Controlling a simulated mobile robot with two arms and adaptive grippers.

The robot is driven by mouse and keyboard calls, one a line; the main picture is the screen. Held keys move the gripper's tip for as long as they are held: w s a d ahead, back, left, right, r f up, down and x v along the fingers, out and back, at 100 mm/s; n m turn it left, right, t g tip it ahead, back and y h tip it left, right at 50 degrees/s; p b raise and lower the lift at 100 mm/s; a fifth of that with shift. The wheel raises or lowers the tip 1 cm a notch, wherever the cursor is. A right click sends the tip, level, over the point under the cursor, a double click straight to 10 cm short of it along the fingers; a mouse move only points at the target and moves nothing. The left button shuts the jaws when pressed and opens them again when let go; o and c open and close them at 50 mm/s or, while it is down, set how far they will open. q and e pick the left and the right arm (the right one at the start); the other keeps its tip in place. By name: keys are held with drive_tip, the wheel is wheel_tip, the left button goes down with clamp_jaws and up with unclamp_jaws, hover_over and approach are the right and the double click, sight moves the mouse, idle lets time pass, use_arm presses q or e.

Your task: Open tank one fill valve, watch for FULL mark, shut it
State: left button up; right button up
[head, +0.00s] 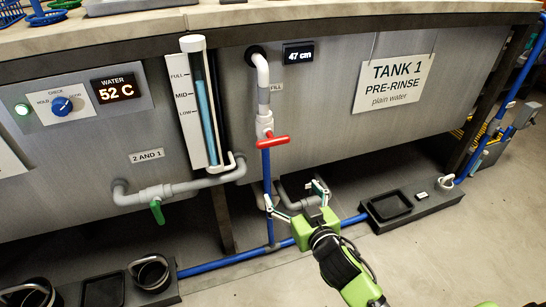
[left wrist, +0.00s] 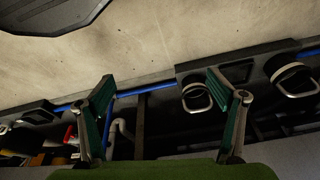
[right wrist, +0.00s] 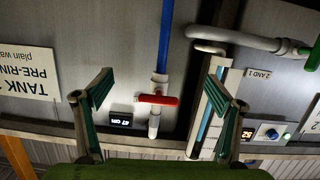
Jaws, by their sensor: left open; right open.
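The red fill valve handle (head: 272,142) sits crosswise on the vertical pipe below tank 1; it also shows in the right wrist view (right wrist: 157,99). The sight tube (head: 205,110) has FULL, MID and LOW marks, and its blue column stands above MID, a little under FULL. The tank display (head: 298,55) reads 47 cm. My right gripper (head: 293,195) is open and empty, below and slightly right of the red handle, apart from it. My left gripper (left wrist: 160,82) is open and empty, and is not seen in the head view.
The tank 1 sign (head: 395,82) hangs right of the valve. A green-handled valve (head: 157,211) labelled 2 AND 1 is on the left. A blue pipe (head: 225,261) runs low along the floor. A dark tray (head: 412,204) lies at right; open floor is in front.

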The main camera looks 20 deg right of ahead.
sight(275, 143)
wheel_tip(275, 143, up, 9)
drive_tip(key=s+t+b, duration=0.1)
drive_tip(key=t+b, duration=0.1)
drive_tip(key=w, duration=0.5)
drive_tip(key=w+a, duration=0.1)
drive_tip(key=w, duration=0.2)
drive_tip(key=shift+w+b, duration=0.15)
drive_tip(key=shift+b, duration=0.15)
drive_tip(key=shift+w+a+b, duration=0.15)
drive_tip(key=shift+w+b, duration=0.2)
drive_tip(key=shift+w, duration=2.3)
use_arm(q)
drive_tip(key=w+r, duration=0.1)
drive_tip(key=w+r+t, duration=0.1)
drive_tip(key=r, duration=0.1)
drive_tip(key=w+d+r+t, duration=0.1)
drive_tip(key=shift+w+r, duration=0.1)
drive_tip(key=shift+r, duration=0.3)
use_arm(e)
drive_tip(key=c, duration=1.1)
